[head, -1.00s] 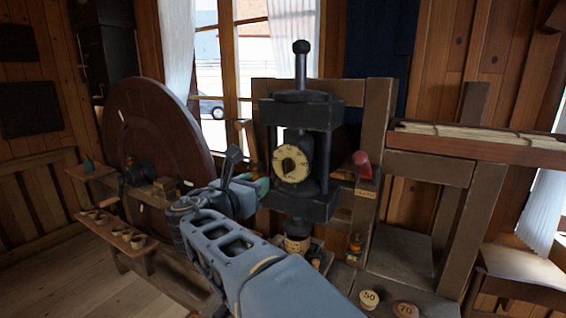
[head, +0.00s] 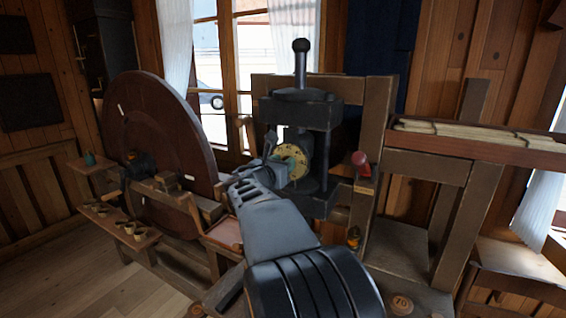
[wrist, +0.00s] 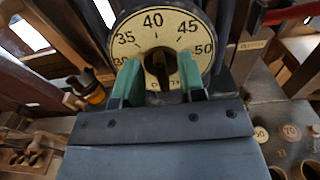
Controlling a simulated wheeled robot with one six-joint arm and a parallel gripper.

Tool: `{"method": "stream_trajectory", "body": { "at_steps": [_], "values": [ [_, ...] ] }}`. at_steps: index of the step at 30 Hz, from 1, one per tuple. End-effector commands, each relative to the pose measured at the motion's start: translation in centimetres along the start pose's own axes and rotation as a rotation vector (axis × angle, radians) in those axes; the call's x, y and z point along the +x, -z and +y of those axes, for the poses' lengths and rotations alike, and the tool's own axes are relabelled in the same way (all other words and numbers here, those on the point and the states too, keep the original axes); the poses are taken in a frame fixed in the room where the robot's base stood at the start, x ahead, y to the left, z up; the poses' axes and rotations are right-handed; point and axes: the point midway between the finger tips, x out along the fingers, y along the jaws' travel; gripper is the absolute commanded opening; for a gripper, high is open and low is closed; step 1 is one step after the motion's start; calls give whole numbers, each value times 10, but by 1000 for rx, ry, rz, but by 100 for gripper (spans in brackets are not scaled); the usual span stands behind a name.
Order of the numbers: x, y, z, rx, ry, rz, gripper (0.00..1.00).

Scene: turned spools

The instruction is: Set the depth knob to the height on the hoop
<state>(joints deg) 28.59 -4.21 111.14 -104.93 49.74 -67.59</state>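The depth knob is a dark knob (wrist: 160,66) at the centre of a cream dial (wrist: 155,28) marked 30, 35, 40, 45 and 50. In the head view the dial (head: 293,153) sits on the front of the black press (head: 301,108), partly covered by my gripper (head: 281,171). In the wrist view the green fingers of my gripper (wrist: 159,80) are apart, one on each side of the knob. A gap shows between each finger and the knob. I cannot tell which number the knob points at. No hoop is readable; my arm covers the area under the press.
A large dark wheel (head: 157,150) and a shelf of small cups (head: 120,228) are at left.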

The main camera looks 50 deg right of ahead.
Motion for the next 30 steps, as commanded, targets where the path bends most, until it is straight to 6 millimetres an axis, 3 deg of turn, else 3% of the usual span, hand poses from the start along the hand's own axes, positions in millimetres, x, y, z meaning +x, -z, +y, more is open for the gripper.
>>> {"method": "stream_trajectory", "body": {
  "at_steps": [8,20,30],
  "values": [
    [1,0,0,0,0,0,37],
    [1,0,0,0,0,0,0],
    [1,1,0,21,0,-1,0]
  ]
}}
